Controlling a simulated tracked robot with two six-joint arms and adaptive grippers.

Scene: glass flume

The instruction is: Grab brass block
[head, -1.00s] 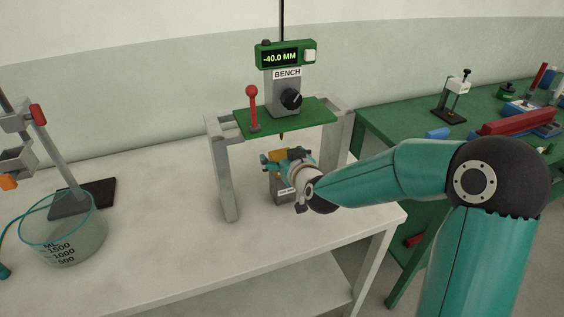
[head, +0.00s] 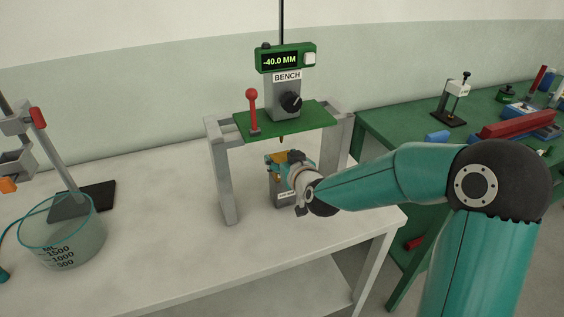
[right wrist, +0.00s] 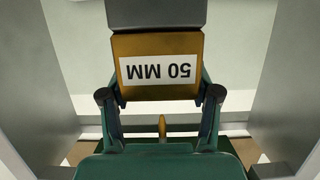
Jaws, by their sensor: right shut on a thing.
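The brass block (head: 277,156) sits on a grey pedestal (head: 279,188) under the green bench gauge. In the right wrist view the block (right wrist: 157,68) shows a white label reading "50 MM", upside down in the picture. My right gripper (head: 284,161) is shut on the block, its fingers at the block's two sides; the gripper also shows in the right wrist view (right wrist: 158,88). In the head view my fingers and wrist hide part of the block. The block still appears to rest on the pedestal. My left gripper is out of view.
The bench gauge (head: 285,118) stands on grey legs around the block, its pointed tip just above; its display reads -40.0 MM. A glass beaker (head: 62,240) and a clamp stand (head: 52,150) are at left. The white table's front is clear. A green table (head: 400,125) stands behind right.

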